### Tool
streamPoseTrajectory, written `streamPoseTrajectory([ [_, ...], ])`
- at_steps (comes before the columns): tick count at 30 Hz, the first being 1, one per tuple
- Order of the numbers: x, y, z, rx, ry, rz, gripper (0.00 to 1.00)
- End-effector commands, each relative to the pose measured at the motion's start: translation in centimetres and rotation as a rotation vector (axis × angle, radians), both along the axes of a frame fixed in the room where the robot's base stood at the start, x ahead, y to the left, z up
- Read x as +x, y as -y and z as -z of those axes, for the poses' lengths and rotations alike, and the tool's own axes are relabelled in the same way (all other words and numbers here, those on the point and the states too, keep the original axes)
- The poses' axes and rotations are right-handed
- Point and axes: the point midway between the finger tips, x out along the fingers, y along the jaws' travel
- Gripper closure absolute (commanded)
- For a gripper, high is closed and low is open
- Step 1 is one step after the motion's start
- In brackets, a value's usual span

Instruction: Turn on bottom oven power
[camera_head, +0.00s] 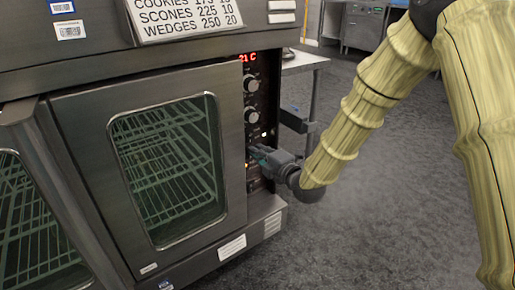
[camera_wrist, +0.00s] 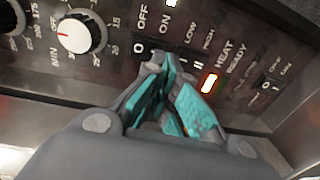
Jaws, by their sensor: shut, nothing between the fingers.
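The bottom oven (camera_head: 70,130) stands at the left with its control panel (camera_head: 263,100) on its right side. My gripper (camera_head: 262,155) is at the lower part of this panel, and its fingers are shut with nothing held. In the wrist view my gripper (camera_wrist: 168,72) is in front of the OFF/ON switch (camera_wrist: 140,47), whose "0" side shows. The fingers hide the rest of that switch and part of the LOW/HIGH switch (camera_wrist: 197,64). I cannot tell whether the fingertips touch the panel. The HEAT light (camera_wrist: 209,82) glows, and a red display (camera_head: 248,57) is lit.
A white timer knob (camera_wrist: 77,36) is left of the switches, and another OFF/ON switch (camera_wrist: 269,84) is at the right. A food chart (camera_head: 185,15) is above the oven. A metal table (camera_head: 305,62) stands behind. The grey floor (camera_head: 390,220) to the right is clear.

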Motion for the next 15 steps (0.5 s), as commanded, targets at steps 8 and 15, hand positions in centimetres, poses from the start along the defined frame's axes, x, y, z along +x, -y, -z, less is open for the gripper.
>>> streamPoseTrajectory([
  [8, -3.9, 3.8, 0.4, -0.001, -0.002, 0.005, 1.0],
  [15, -6.7, 6.2, 0.9, -0.001, -0.002, 0.006, 1.0],
])
